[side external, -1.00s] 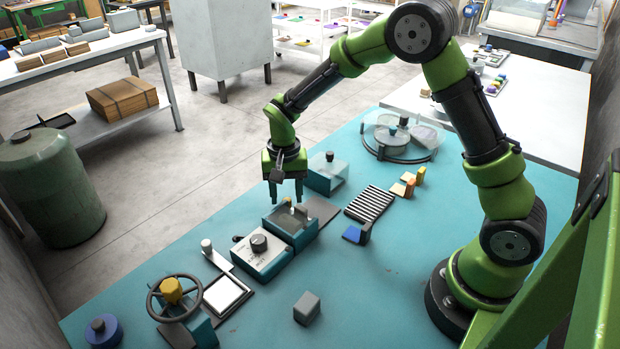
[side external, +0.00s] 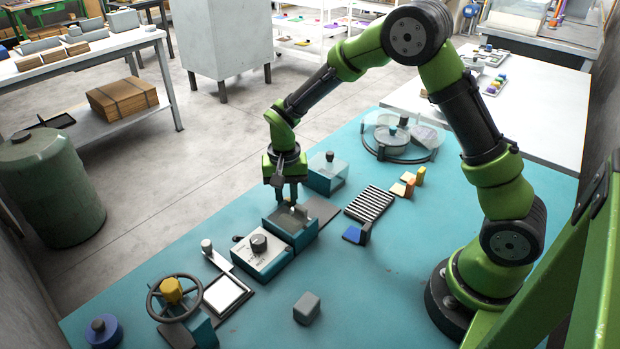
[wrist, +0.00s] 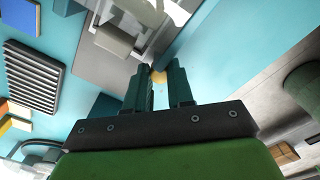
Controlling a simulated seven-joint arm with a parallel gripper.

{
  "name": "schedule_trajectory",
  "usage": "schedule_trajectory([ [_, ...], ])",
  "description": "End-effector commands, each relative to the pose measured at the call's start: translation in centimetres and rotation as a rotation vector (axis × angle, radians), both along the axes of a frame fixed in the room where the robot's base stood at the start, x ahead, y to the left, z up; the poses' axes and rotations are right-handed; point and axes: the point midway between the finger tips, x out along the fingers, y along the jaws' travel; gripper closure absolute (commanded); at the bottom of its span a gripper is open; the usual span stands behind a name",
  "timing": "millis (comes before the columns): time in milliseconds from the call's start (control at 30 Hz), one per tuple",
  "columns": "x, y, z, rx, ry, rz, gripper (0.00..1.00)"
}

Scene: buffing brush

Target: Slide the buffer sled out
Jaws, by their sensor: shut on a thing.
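A teal machine (side external: 290,236) with a dial panel and a dark open recess stands on the bench in the side view. A small pale yellow knob (wrist: 158,76), apparently the buffer sled's handle, shows between my fingertips in the wrist view. My gripper (side external: 287,201) points down over the recess, with its fingers closed in on that knob. The fingers also show in the wrist view (wrist: 157,78), one on each side of it. The fingers hide most of the knob in the side view, and the sled's body is hard to make out inside the recess.
A dark flat plate (side external: 321,209) lies behind the machine, and a clear-topped teal box (side external: 327,175) stands behind it. A striped rack (side external: 369,204) and a blue wedge (side external: 354,235) lie to the right. A grey block (side external: 307,308) stands in front; the bench around it is clear.

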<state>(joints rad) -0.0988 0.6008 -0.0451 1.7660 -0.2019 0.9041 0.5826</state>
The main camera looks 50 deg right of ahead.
Motion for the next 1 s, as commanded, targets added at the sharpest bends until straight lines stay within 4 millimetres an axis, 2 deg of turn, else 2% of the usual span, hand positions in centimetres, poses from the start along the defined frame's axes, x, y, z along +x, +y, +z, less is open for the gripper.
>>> schedule_trajectory([
  [300, 0.0, -3.8, 0.1, 0.000, -0.001, -0.003, 1.00],
  [600, 0.0, -4.0, 0.1, 0.000, -0.001, -0.001, 1.00],
  [633, 0.0, -4.0, 0.1, 0.000, -0.001, -0.001, 0.73],
  [767, 0.0, -4.0, 0.1, 0.000, -0.001, 0.000, 0.53],
  [1000, 0.0, -3.9, 0.0, 0.000, 0.000, 0.000, 0.52],
])
